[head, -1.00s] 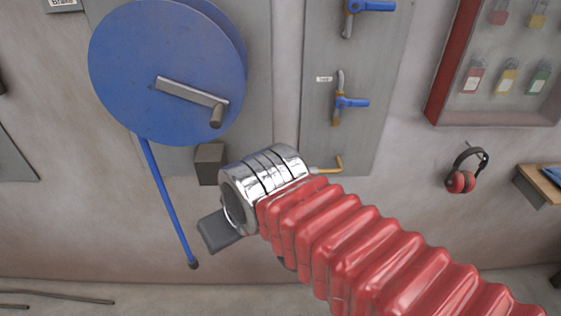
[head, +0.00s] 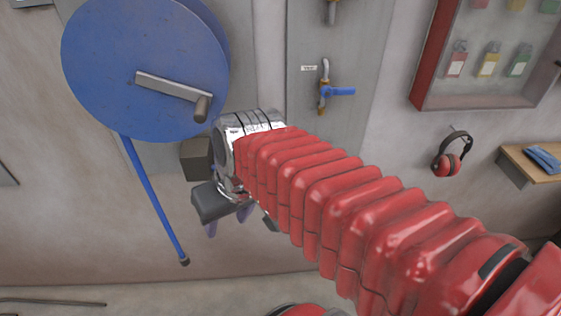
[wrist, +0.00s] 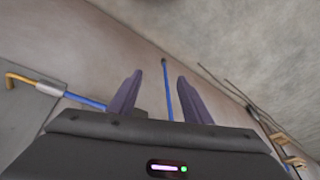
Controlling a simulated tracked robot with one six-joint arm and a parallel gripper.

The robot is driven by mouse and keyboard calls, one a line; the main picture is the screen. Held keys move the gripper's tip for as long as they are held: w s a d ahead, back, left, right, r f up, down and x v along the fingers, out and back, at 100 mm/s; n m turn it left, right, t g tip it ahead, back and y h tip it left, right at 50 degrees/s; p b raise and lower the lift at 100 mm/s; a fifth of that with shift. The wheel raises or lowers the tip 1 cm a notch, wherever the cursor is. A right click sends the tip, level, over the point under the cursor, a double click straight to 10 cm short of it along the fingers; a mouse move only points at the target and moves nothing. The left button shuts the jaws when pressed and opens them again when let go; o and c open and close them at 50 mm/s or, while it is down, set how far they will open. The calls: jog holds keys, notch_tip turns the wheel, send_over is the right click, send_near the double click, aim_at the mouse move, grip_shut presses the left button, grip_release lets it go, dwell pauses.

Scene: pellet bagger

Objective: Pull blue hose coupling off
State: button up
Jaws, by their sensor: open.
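A silver coupling (wrist: 49,88) sits on a bent brass pipe (wrist: 18,78) at the left of the wrist view. A blue hose (wrist: 86,101) leads from it toward my gripper's body. In the head view my arm hides this coupling. My gripper (wrist: 159,79) is open and empty, with its two purple fingers apart. In the head view it (head: 229,223) is below my silver wrist, partly hidden. Another blue length (head: 153,200) hangs from the blue reel and ends in a dark tip; in the wrist view it (wrist: 166,88) shows between the fingers, farther off.
The blue reel (head: 145,65) with a grey crank is on the wall at the left. A blue-handled valve (head: 335,92) is on a grey panel. A red-framed cabinet (head: 420,55), a headset (head: 452,155) and a wooden shelf (head: 515,158) are at the right. Thin rods (head: 60,301) lie low at left.

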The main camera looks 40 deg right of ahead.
jog(key=w+d+f+m+y, duration=0.3)
jog(key=w+d+y, duration=0.15)
jog(key=d, duration=0.35)
jog(key=w+d+f+m+y, duration=0.4)
jog(key=w+d, duration=0.1)
jog(key=d, duration=0.2)
jog(key=s+d+f+m+t, duration=0.1)
jog(key=d+f+t, duration=0.1)
jog(key=d, duration=0.5)
jog(key=s+d+f+m+t, duration=0.1)
jog(key=d+f+m+t, duration=0.1)
jog(key=d+t, duration=0.3)
jog(key=s+d+f+m+t, duration=0.1)
jog(key=d+f+m+t, duration=0.1)
jog(key=d, duration=0.7)
jog(key=shift+d+t, duration=0.25)
jog(key=shift+t, duration=0.45)
jog(key=x, duration=1.4)
jog(key=shift+s, duration=0.1)
jog(key=shift+c, duration=0.6)
